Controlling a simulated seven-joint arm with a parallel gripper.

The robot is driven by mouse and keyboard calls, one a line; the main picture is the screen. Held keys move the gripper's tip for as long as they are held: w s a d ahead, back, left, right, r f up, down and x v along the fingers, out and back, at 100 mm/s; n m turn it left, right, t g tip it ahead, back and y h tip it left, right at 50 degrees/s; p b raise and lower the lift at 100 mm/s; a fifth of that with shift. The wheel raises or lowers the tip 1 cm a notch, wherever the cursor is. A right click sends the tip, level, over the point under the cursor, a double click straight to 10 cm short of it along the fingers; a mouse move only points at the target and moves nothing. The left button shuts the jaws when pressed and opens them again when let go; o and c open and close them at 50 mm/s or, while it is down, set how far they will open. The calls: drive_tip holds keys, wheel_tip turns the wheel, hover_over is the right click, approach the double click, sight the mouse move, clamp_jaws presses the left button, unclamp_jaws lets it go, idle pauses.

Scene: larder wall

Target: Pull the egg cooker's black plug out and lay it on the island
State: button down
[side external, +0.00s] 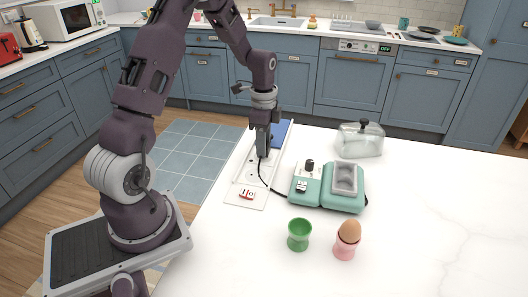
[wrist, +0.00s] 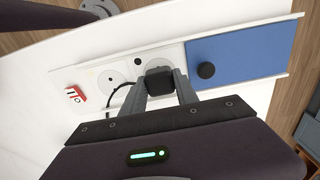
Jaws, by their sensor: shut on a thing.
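The black plug (wrist: 158,82) is between the fingertips of my gripper (wrist: 162,92) in the wrist view. The fingers are shut on it. It is at the white socket strip (wrist: 112,55), beside a round outlet (wrist: 112,79); I cannot tell whether its pins are in the strip. A black cord curves away to its left. In the side view my gripper (side external: 263,152) points down at the strip (side external: 247,197), hiding most of the plug. The cord runs to the teal egg cooker (side external: 342,188) on the white island (side external: 420,225).
The strip has a blue sliding cover (wrist: 240,52) with a black knob (wrist: 206,70), and a red-and-white switch (side external: 246,195). A green egg cup (side external: 299,235), a pink cup with an egg (side external: 346,240) and a clear lid (side external: 360,140) stand nearby. The island's right side is clear.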

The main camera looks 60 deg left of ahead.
drive_tip(key=shift+r, duration=2.5)
drive_tip(key=w+d+r, duration=0.2)
drive_tip(key=w+r, duration=0.2)
drive_tip(key=w, duration=1)
wheel_tip(320, 180, down, 9)
drive_tip(key=shift+s+a+f, duration=0.1)
drive_tip(key=shift+f, duration=0.05)
drive_tip(key=shift+f, duration=0.3)
